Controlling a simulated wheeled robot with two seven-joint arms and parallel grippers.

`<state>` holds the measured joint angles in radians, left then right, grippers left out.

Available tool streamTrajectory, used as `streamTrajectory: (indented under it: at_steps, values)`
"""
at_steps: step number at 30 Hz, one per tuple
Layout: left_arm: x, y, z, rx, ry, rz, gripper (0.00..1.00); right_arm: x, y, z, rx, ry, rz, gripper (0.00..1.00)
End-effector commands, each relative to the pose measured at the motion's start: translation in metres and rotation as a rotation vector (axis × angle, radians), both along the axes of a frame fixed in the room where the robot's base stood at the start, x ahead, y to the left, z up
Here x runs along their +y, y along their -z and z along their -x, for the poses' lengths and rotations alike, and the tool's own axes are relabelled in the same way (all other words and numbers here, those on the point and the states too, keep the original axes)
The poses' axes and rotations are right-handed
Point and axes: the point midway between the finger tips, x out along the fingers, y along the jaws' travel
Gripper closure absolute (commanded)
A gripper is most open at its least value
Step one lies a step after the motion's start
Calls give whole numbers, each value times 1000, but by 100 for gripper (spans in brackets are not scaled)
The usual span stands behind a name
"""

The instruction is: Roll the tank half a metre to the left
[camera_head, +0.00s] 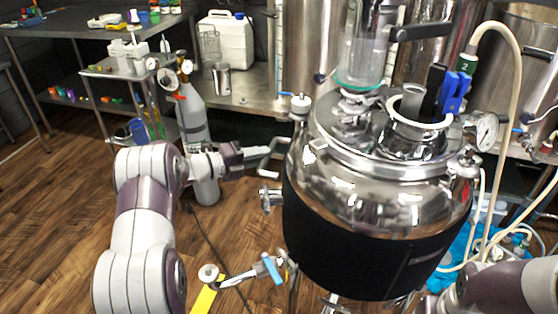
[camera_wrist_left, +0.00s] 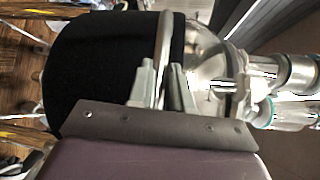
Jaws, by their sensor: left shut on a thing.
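The tank (camera_head: 400,205) is a shiny steel vessel with a domed lid and a black jacket, upright at centre right in the head view. My left arm reaches in from the left, and my left gripper (camera_head: 257,155) is at the tank's left side, shut on its handle (camera_head: 275,146). In the left wrist view the fingers of my left gripper (camera_wrist_left: 162,88) sit either side of the handle bar (camera_wrist_left: 164,40), beside the black jacket (camera_wrist_left: 95,65). Part of my right arm shows at the lower right; its gripper is not visible. The tank's base is mostly hidden.
A grey gas cylinder (camera_head: 193,120) stands on the floor left of the tank, near a small shelf cart (camera_head: 110,72). A steel bench (camera_head: 250,97) runs behind. A yellow object (camera_head: 205,300) lies low at front left. Pale hoses (camera_head: 515,90) hang at right.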

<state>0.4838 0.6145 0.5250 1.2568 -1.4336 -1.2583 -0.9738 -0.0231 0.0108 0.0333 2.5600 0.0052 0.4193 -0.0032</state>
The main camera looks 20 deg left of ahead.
Motion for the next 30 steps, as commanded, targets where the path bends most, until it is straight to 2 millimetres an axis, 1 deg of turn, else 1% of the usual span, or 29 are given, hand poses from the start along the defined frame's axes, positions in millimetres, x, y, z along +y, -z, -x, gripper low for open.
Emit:
streamTrajectory:
  at_steps: [1, 6, 9, 13, 21, 30]
  values:
    - [12, 13, 3, 24, -8, -2, 100, 0, 3, 0, 0, 0, 0, 57]
    - [40, 13, 3, 22, -9, -2, 100, 0, 5, 0, 0, 0, 0, 57]
    - [55, 13, 2, 21, -9, -1, 100, 0, 7, 0, 0, 0, 0, 57]
    - [69, 12, 2, 21, -6, -1, 100, 0, 8, 0, 0, 0, 0, 57]
    - [84, 12, 2, 21, -1, 1, 100, 0, 9, 0, 0, 0, 0, 57]
    - [87, 11, 2, 21, -1, 1, 100, 0, 9, 0, 0, 0, 0, 57]
